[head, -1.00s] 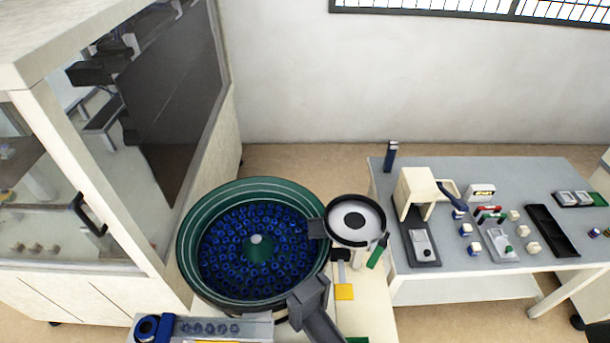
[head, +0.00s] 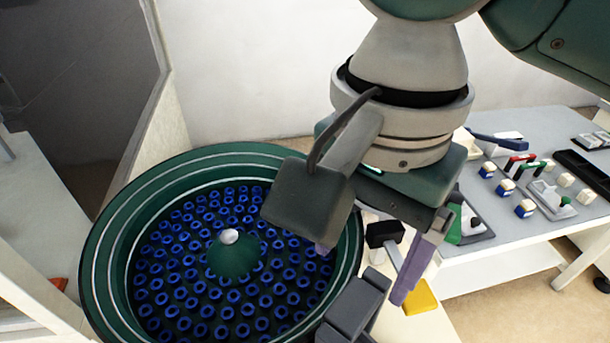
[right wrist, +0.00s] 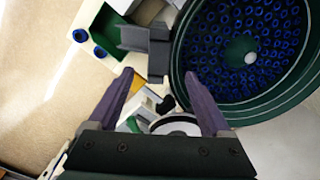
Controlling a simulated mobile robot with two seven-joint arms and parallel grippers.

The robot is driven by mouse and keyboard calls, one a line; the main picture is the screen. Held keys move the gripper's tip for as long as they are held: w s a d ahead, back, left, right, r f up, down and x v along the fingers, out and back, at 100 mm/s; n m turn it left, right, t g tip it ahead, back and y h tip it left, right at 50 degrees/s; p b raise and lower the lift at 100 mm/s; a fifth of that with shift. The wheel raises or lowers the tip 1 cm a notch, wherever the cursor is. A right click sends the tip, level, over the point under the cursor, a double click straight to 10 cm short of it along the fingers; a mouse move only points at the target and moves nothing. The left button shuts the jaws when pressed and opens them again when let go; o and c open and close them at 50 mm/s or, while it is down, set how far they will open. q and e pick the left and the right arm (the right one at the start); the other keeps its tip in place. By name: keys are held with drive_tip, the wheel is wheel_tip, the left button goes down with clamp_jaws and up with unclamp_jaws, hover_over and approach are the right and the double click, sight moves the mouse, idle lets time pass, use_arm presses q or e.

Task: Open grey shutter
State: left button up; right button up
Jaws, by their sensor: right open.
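My right gripper (head: 368,256) hangs open beside the right rim of the green bowl feeder (head: 110,240). Its purple fingers are spread and empty, also in the right wrist view (right wrist: 158,74). A black block (head: 385,234) with a light bar shows between the fingers, above a yellow pad (head: 421,297); the block also shows in the right wrist view (right wrist: 166,103). A dark grey angular chute (head: 355,304) sits at the bowl's lower right edge, and in the right wrist view (right wrist: 148,45) beyond the fingertips. I cannot tell which part is the grey shutter. My left gripper is not in view.
Many blue rings fill the bowl. A round white feeder (right wrist: 178,124) is partly seen between the fingers. A grey side table (head: 535,150) with small blocks stands at right. A glass-fronted cabinet (head: 165,90) stands at left.

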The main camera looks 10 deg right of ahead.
sight(350, 311)
wheel_tip(350, 311, down, 9)
drive_tip(key=shift+s+f+b, duration=0.15)
drive_tip(key=shift+b, duration=0.4)
drive_tip(key=shift+c, duration=0.2)
clamp_jaws()
idle(0.5)
